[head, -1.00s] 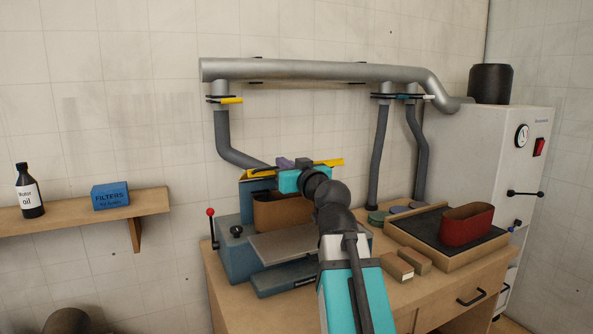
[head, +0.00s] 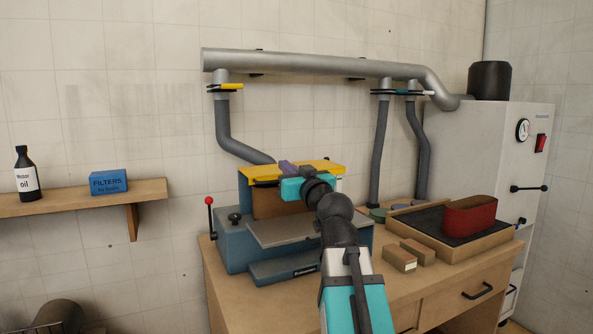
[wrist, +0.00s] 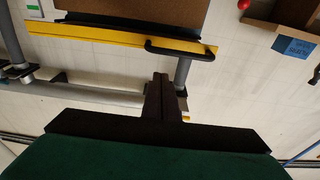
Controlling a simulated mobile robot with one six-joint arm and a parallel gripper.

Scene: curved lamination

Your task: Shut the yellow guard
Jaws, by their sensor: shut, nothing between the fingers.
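The yellow guard (head: 318,168) sits at the top of the blue-grey sander (head: 236,250), above its brown belt (head: 268,205). In the wrist view the guard (wrist: 105,36) is a long yellow strip with a black bar handle (wrist: 178,50). My gripper (head: 287,167) is shut and empty at the guard, partly hidden by my own wrist. In the wrist view my shut fingers (wrist: 160,78) point toward the guard, close to the handle; I cannot tell whether they touch it.
A grey hose (head: 225,135) comes down behind the guard from the overhead pipe (head: 310,66). A red-knobbed lever (head: 210,215) stands at the sander's left. Wooden blocks (head: 398,258) and a tray (head: 455,252) holding a red curved piece (head: 470,215) lie to the right.

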